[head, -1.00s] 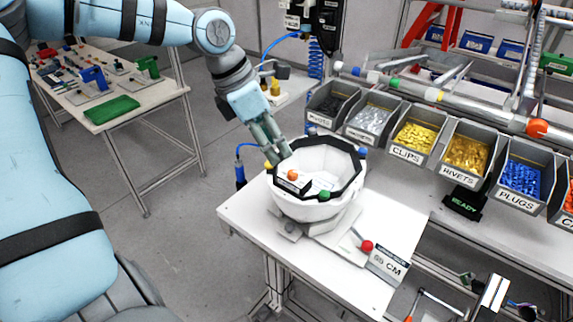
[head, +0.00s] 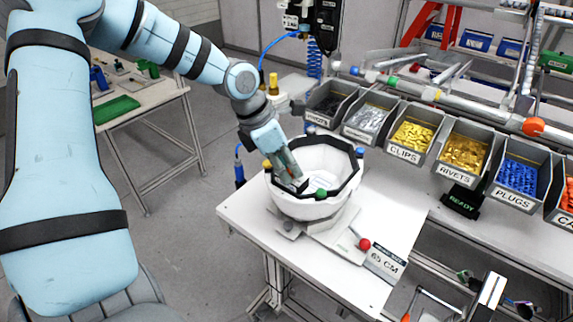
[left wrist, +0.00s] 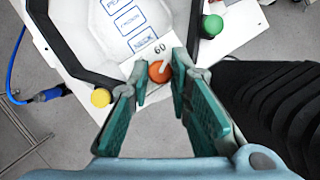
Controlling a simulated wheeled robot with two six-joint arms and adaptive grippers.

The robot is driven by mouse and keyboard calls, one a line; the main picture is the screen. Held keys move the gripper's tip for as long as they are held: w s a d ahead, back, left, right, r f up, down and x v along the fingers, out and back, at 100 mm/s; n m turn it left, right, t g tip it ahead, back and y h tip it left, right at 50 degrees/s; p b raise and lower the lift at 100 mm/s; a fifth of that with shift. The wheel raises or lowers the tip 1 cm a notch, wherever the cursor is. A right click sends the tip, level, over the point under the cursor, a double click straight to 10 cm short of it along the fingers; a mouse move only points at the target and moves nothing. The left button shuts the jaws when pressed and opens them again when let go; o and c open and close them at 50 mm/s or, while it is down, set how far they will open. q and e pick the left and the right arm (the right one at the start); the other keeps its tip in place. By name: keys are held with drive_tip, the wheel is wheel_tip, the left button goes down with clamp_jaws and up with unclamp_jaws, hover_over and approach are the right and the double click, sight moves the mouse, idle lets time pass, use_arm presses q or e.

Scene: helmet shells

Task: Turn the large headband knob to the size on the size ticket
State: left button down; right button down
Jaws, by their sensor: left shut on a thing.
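The white helmet shell (head: 308,207) sits open side up on its stand, with a black band round its rim. The size ticket (head: 386,264) at the table's front right reads 65 CM. The orange knob (left wrist: 159,72) is at the rim in the left wrist view, with the number 60 (left wrist: 160,48) beside it; its exact pointer setting is hard to read. My left gripper (head: 296,183) reaches down to the near rim and hides the knob in the head view. Its fingers (left wrist: 161,75) are shut on the orange knob. My right gripper is not in view.
Yellow (left wrist: 100,97) and green (left wrist: 212,25) knobs sit on the rim either side. A red ball-ended lever (head: 364,244) stands beside the helmet. Labelled part bins (head: 410,150) line the back.

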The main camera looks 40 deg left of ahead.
use_arm(q)
drive_tip(key=shift+m, duration=0.4)
drive_tip(key=shift+w+m+h, duration=0.1)
drive_tip(key=shift+m+h, duration=0.3)
drive_tip(key=shift+m, duration=0.1)
drive_tip(key=m, duration=0.1)
drive_tip(key=m+g+b, duration=0.1)
drive_tip(key=shift+a+f+m+h, duration=0.1)
drive_tip(key=shift+f+m+h, duration=0.05)
drive_tip(key=shift+m+h, duration=0.15)
drive_tip(key=shift+m+g+b, duration=0.3)
drive_tip(key=shift+m+b, duration=0.45)
drive_tip(key=shift+m, duration=0.05)
drive_tip(key=c, duration=1.5)
unclamp_jaws()
drive_tip(key=shift+o, duration=0.2)
drive_tip(key=shift+r, duration=0.25)
